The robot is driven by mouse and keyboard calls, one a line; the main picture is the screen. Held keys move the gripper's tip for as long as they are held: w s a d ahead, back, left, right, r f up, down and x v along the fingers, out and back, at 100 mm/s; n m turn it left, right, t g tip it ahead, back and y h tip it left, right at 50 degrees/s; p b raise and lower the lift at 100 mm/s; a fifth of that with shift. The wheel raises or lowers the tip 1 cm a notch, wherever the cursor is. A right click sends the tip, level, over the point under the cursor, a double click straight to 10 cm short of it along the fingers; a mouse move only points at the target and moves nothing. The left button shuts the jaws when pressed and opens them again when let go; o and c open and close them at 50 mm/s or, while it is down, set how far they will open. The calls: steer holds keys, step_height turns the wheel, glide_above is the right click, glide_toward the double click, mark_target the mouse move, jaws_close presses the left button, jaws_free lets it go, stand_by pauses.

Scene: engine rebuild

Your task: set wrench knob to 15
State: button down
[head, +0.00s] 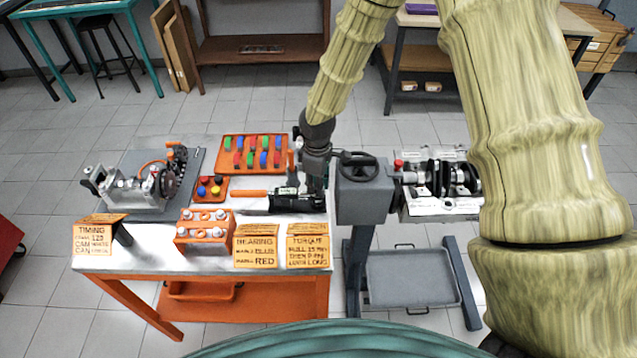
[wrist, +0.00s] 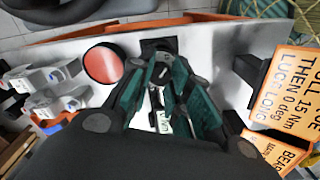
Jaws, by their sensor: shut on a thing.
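The torque wrench shows in the head view as an orange handle (head: 250,193) lying on the bench, with a dark body at its right end. My gripper (head: 316,184) points down over that dark body. In the wrist view, the green fingers of my gripper (wrist: 162,88) close on a small dark round knob (wrist: 161,72) with a white mark. The fingers hide part of the knob, and I cannot read its setting. The torque sign (head: 307,245) stands at the bench's front edge and reads PULL 15 Nm, THEN 0 deg.
An orange tray (head: 223,140) of coloured pieces lies behind the wrench. An orange box (head: 203,228) and a bearing sign (head: 256,246) stand in front. The engine stand (head: 364,195) with its handwheel rises close on the right. A red round thing (wrist: 103,64) is near my fingers.

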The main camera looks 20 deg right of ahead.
steer(key=shift+s+f+n, duration=0.1)
steer(key=shift+n, duration=0.6)
steer(key=c, duration=1.3)
jaws_free()
steer(key=shift+r, duration=0.55)
step_height(320, 180, up, 11)
